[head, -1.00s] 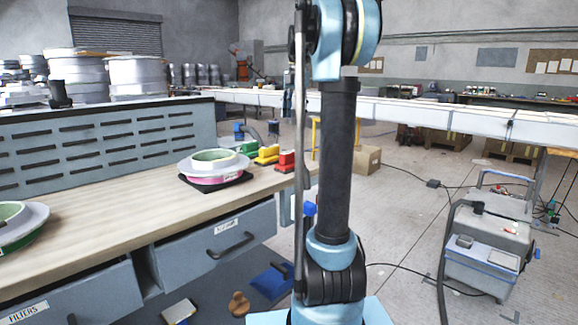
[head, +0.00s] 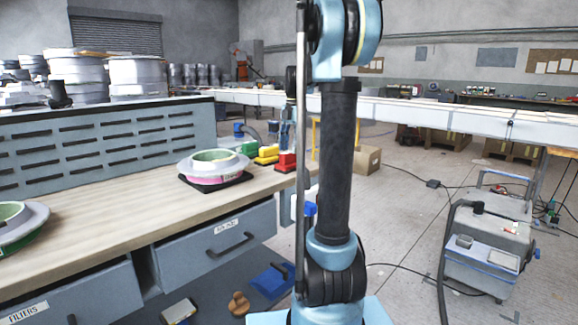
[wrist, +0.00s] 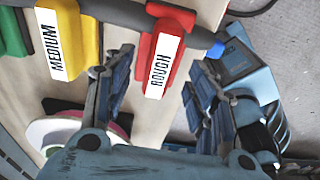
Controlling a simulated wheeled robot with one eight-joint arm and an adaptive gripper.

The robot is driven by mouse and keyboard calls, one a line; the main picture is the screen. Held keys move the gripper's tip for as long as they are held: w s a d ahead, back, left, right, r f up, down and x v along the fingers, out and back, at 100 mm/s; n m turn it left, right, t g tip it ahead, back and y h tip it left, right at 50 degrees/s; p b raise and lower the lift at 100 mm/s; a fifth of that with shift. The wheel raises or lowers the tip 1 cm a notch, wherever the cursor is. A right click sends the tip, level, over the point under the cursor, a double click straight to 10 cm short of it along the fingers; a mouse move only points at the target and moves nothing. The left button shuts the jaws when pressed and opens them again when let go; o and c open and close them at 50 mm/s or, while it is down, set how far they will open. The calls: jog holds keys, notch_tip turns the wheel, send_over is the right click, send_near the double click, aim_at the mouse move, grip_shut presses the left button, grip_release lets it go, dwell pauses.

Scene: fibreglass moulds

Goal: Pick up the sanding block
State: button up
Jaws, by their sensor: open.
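Blocks with handles stand at the far end of the workbench: a red one (head: 287,162), a yellow one (head: 266,154) and a green one (head: 249,147). In the wrist view the red block (wrist: 167,52) is labelled ROUGH and the yellow block (wrist: 60,45) MEDIUM; the green block (wrist: 12,32) is cut off at the left. My gripper (wrist: 160,70) is open and empty. Its fingers appear on either side of the red block's near end, apart from it; the remaining height is hard to tell. In the head view my arm hides much of the gripper.
A round mould (head: 213,165) on a black mat sits left of the blocks on the bench (head: 110,210). Another mould (head: 17,222) is at the left edge. A grey machine (head: 490,240) with hoses stands on the floor to the right.

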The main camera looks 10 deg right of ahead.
aim_at(290, 152)
jog(key=shift+s+a+f, duration=0.1)
jog(key=shift+a+f, duration=0.05)
jog(key=shift+f, duration=1.55)
grip_shut()
jog(key=shift+r, duration=0.1)
notch_tip(290, 152, up, 10)
jog(key=shift+f, duration=0.1)
